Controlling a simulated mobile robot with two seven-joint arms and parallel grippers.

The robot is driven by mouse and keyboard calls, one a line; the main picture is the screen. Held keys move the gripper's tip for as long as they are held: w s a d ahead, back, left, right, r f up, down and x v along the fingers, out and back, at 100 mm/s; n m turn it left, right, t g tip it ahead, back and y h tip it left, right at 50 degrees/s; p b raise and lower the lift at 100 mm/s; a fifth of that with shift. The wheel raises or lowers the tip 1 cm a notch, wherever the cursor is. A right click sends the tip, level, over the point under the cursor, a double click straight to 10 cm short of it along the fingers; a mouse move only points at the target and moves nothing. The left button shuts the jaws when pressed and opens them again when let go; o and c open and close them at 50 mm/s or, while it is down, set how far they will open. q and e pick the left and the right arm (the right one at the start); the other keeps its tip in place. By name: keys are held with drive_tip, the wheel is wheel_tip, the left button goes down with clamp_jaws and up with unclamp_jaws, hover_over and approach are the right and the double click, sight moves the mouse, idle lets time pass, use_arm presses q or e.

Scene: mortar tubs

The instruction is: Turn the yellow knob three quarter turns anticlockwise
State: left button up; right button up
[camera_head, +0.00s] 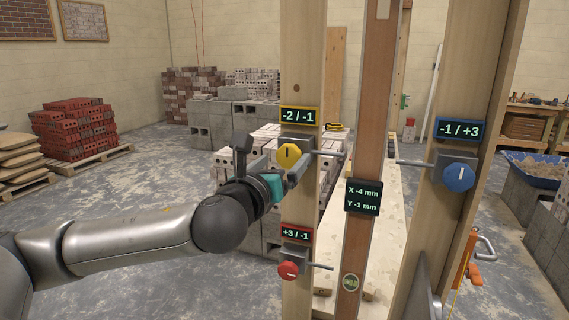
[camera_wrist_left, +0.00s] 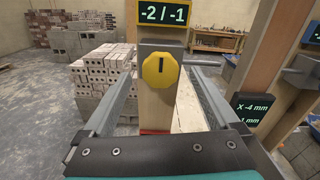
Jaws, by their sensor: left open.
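The yellow knob (camera_head: 289,156) sits on a grey block on the left wooden post, under a yellow-framed display (camera_head: 299,116) reading -2 / -1. In the left wrist view the knob (camera_wrist_left: 160,70) shows face-on, its dark mark upright and near the top. My left gripper (camera_head: 272,157) is open, with one finger on each side of the knob. In the wrist view gaps show between both fingers and the knob, so no contact is visible. A black display (camera_head: 362,197) on the middle brown post reads X -4 mm, Y -1 mm. My right gripper is not in view.
A red knob (camera_head: 288,271) with display (camera_head: 296,233) +3 / -1 is below on the same post. A blue knob (camera_head: 458,177) with display (camera_head: 459,130) -1 / +3 is on the right post. Metal rods run from the knob blocks toward the middle post. Blocks stand behind.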

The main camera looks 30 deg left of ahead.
use_arm(q)
drive_tip(key=shift+x, duration=0.95)
drive_tip(key=shift+c, duration=0.2)
drive_tip(key=c, duration=1.3)
drive_tip(key=shift+c, duration=0.2)
drive_tip(key=shift+n, duration=0.3)
